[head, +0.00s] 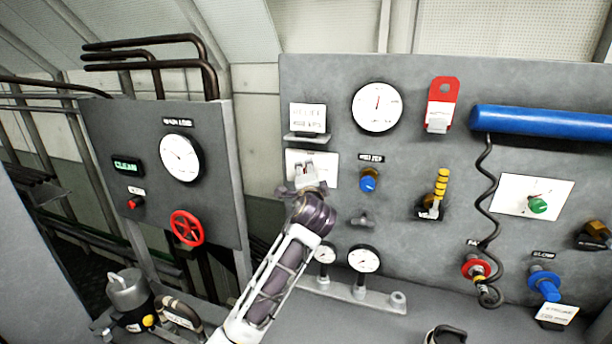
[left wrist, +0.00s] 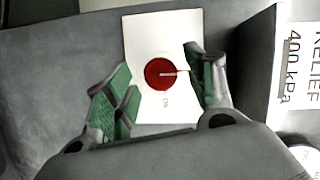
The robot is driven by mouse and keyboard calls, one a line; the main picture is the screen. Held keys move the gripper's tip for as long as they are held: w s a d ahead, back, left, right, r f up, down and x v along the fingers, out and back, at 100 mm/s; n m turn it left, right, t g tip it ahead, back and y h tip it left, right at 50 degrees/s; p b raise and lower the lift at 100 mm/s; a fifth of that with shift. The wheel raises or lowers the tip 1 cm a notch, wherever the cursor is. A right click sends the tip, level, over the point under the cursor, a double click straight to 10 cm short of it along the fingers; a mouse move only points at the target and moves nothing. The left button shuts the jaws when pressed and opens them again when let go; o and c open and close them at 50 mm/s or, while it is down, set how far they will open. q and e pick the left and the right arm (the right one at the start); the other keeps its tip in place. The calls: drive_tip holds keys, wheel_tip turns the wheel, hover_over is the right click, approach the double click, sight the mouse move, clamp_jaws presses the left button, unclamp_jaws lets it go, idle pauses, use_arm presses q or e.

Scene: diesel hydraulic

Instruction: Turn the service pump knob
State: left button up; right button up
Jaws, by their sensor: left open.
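A round red knob (left wrist: 160,75) with a pale pointer line sits on a white plate (left wrist: 145,35) in the left wrist view. Its label is too small to read surely as the service pump. In the head view the same plate (head: 327,160) is on the grey panel under the RELIEF sign, and my gripper hides the knob. My left gripper (head: 306,176) is open and faces this plate. In the left wrist view its green-padded fingers (left wrist: 157,64) stand either side of the knob, with no clear contact. My right gripper is not in view.
The RELIEF sign (head: 308,118) has a ledge jutting out just above the plate. A blue knob (head: 368,181) and a large gauge (head: 378,107) are to the right. Small gauges (head: 363,258) stand below. A side panel carries a red handwheel (head: 187,228).

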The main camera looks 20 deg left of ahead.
use_arm(q)
drive_tip(key=v, duration=0.9)
drive_tip(key=shift+s+f, duration=0.1)
